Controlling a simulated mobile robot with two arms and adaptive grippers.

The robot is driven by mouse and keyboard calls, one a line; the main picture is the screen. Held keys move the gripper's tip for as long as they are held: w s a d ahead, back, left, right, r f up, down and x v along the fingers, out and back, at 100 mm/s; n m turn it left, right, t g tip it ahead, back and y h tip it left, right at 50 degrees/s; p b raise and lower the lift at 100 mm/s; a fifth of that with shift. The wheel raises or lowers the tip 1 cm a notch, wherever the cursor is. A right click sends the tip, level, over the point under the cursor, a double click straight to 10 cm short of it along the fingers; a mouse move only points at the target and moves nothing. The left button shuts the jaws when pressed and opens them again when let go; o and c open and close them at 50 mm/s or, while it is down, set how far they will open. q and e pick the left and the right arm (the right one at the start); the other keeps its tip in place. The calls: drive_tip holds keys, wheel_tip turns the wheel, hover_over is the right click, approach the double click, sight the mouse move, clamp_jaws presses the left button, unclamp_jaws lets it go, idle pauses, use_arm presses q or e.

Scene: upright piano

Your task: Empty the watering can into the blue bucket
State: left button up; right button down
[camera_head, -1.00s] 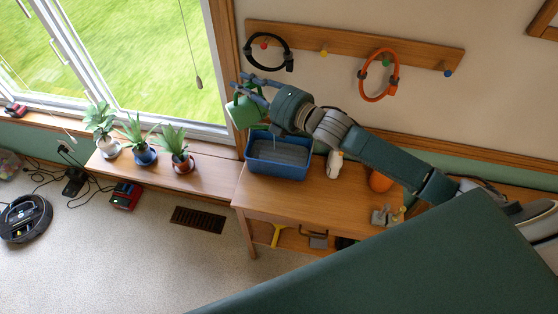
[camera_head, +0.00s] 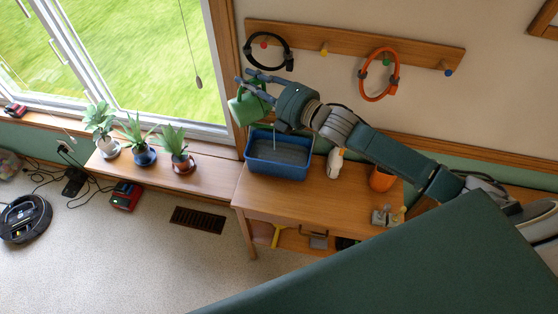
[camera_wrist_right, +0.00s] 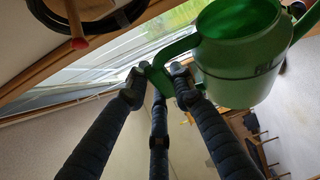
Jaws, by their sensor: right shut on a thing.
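The green watering can (camera_head: 245,108) hangs tilted in the air at the upper left of the blue bucket (camera_head: 277,170). My right gripper (camera_head: 253,83) is shut on its handle. In the right wrist view, the can (camera_wrist_right: 240,62) fills the upper right, and my gripper's fingers (camera_wrist_right: 160,82) close on the green handle. A thin pale stream drops into the bucket in the head view. The bucket stands upright on the wooden bench and holds grey-looking liquid. The can's spout is partly hidden by my arm. My left gripper is not in view.
A white bottle (camera_head: 335,162) and an orange pot (camera_head: 381,178) stand on the bench (camera_head: 310,198) to the right of the bucket. Several potted plants (camera_head: 140,152) line the sill to the left. Hoops (camera_head: 378,82) hang on the wall rack above.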

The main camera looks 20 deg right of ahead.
sight(234, 102)
drive_tip(key=shift+r, duration=0.1)
drive_tip(key=shift+w+d+r+m, duration=0.1)
drive_tip(key=shift+d+m, duration=0.2)
drive_tip(key=shift+d, duration=0.25)
drive_tip(key=shift+d+r, duration=0.1)
drive_tip(key=shift+d, duration=0.1)
drive_tip(key=a+n, duration=0.1)
drive_tip(key=a, duration=0.1)
drive_tip(key=a+f+n, duration=0.1)
drive_tip(key=a, duration=0.1)
drive_tip(key=a+f+n+p, duration=0.1)
drive_tip(key=a, duration=0.1)
drive_tip(key=shift+s+a+f+g+h, duration=0.25)
drive_tip(key=shift+a+g+h, duration=0.05)
drive_tip(key=shift+g+h, duration=0.1)
drive_tip(key=a+f+n+g+h, duration=0.1)
drive_tip(key=a+f+n+h, duration=0.3)
drive_tip(key=a+f, duration=0.55)
wheel_tip(234, 102, down, 14)
drive_tip(key=s+n+h+b, duration=0.1)
drive_tip(key=n+h+b, duration=0.1)
drive_tip(key=n+b, duration=0.2)
drive_tip(key=shift+a+f+n+h, duration=0.2)
drive_tip(key=shift+a+n+h, duration=0.15)
drive_tip(key=shift+n, duration=0.65)
